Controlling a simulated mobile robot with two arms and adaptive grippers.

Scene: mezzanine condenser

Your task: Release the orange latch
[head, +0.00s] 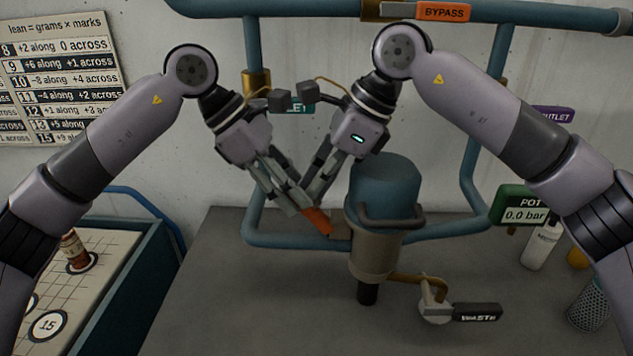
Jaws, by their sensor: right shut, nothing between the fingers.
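The orange latch (318,220) is a short orange bar just left of the blue-capped pot (384,195), near its beige collar (376,252). It slants down to the right. My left gripper (297,208) points down and right, with its fingertips at the latch's upper end. Overlap hides whether its fingers are closed or touch the latch. My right gripper (308,195) reaches down and left, shut and empty, its fingertips crossing close to the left gripper's fingers. The fingers partly cover the latch's upper end.
Blue pipes (290,240) run around the pot. A valve with a black handle (477,312) sits at the front right. A pressure display (525,208) reads 0.0 bar. Bottles (541,246) stand at right, a numbered board (103,252) at left. The grey bench front is clear.

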